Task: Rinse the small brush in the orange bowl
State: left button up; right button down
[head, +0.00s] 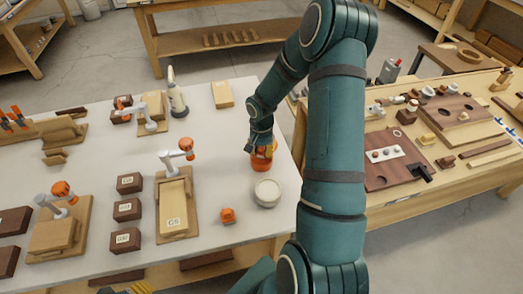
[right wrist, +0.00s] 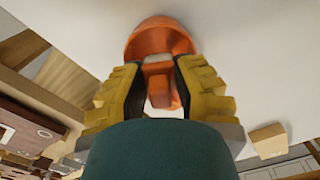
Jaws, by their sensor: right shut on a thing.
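The orange bowl (head: 262,164) stands on the white table near its right edge, under my right gripper (head: 262,145). In the right wrist view the bowl (right wrist: 160,30) lies just beyond the fingertips. There my right gripper (right wrist: 160,68) is shut on the small brush (right wrist: 158,88), an orange-brown piece between the yellow fingers. The brush overlaps the bowl in the picture; its lower end is hidden, so I cannot tell whether it touches the bowl. Of my left gripper (head: 142,288), only yellow finger parts show at the bottom edge.
A round white dish (head: 267,193) stands just in front of the bowl, with a small orange block (head: 228,215) to its left. A clamp on a wooden board (head: 174,222) and dark labelled blocks (head: 127,210) stand further left. A wooden bench (head: 440,185) is at right.

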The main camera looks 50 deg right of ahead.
jog(key=shift+f+b, duration=1.1)
jog(key=shift+f, duration=0.1)
dwell(0.5)
